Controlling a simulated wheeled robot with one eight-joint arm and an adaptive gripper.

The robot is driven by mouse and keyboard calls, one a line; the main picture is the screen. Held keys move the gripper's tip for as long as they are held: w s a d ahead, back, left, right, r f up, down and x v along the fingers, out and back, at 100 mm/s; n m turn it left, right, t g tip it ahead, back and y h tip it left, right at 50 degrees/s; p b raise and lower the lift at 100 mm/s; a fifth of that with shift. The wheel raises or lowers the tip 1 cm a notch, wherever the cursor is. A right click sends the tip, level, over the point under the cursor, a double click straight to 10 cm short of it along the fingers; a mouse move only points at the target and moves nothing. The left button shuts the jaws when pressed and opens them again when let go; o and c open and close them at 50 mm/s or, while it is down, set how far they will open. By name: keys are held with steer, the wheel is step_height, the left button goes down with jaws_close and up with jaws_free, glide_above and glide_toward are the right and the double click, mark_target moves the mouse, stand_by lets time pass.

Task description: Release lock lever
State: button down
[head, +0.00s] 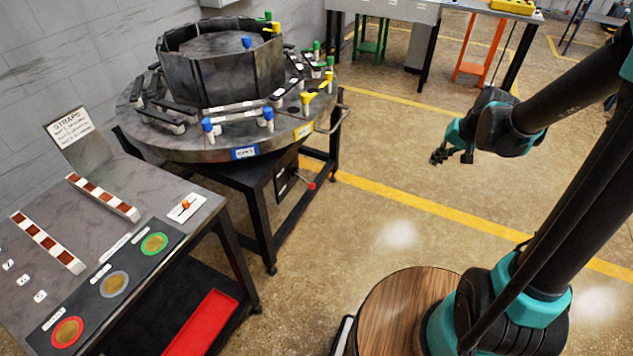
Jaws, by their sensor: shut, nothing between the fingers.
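A lever with a red knob (311,186) sticks out from a dark plate (284,180) on the stand under the round turntable (215,145). It looks like the lock lever, though its markings are too small to read. My gripper (447,157) hangs in the air over the floor, to the right of the lever and well apart from it. It is shut and empty.
The turntable carries a dark segmented ring (225,80) and several coloured clamps; a handle (338,122) juts from its right side. A strap table (165,185) stands at left, with a red tray (203,322) below. Open floor lies between my gripper and the stand.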

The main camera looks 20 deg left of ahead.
steer(key=w+a+f+g+y, duration=0.1)
steer(key=w+a+f+y, duration=0.1)
steer(key=w+a+f, duration=0.45)
steer(key=w+a+f+g+y, duration=0.1)
steer(key=w+a+f, duration=0.3)
steer(key=w+a, duration=0.6)
steer(key=s+a+f+g+y, duration=0.1)
steer(key=a+f+g+y, duration=0.2)
steer(key=a+f, duration=1.5)
steer(key=shift+s+a+f+n+g, duration=0.3)
steer(key=shift+s+a+f, duration=0.1)
steer(key=shift+a, duration=0.35)
